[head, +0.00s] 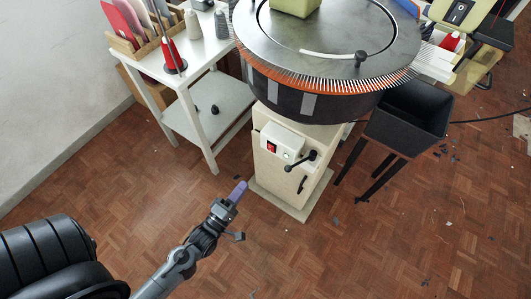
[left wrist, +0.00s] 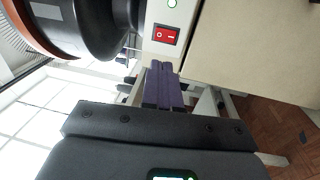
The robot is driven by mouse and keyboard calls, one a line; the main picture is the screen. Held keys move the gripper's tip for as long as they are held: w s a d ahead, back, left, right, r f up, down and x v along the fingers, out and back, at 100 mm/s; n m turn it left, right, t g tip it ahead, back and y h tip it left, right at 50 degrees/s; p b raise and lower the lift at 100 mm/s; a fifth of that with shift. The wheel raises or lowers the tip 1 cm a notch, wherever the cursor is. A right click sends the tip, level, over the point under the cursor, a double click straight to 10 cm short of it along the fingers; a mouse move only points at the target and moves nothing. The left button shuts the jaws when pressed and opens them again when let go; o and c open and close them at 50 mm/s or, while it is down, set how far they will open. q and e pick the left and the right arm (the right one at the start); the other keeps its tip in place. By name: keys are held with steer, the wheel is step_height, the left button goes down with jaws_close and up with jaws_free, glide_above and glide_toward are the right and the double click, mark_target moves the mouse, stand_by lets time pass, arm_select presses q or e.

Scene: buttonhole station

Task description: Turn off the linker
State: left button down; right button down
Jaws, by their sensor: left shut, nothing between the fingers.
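The linker (head: 320,50) is a round machine with a dark top and an orange rim of needles, on a cream pedestal. Its red rocker switch (head: 271,147) sits on the pedestal's front box beside a lit green lamp (head: 286,155). In the left wrist view, the red switch (left wrist: 166,36) lies just beyond my fingertips, with the green lamp (left wrist: 171,3) at the top edge. My left gripper (head: 241,186), with purple fingers, is shut and empty, in front of the pedestal. Its fingertips (left wrist: 161,66) appear apart from the switch; the exact gap is unclear. My right gripper is out of view.
A black crank handle (head: 302,160) sticks out right of the switch. A white side table (head: 205,85) with yarn cones stands left. A black bin (head: 410,115) on legs stands right. The parquet floor in front is mostly clear.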

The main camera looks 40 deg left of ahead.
arm_select(q)
steer(key=b, duration=0.6)
glide_toward(271, 148)
steer(key=w, duration=0.4)
steer(key=w+r, duration=0.1)
steer(key=w, duration=0.1)
steer(key=shift+w+a, duration=0.3)
steer(key=shift+a, duration=0.1)
steer(key=shift+w, duration=0.1)
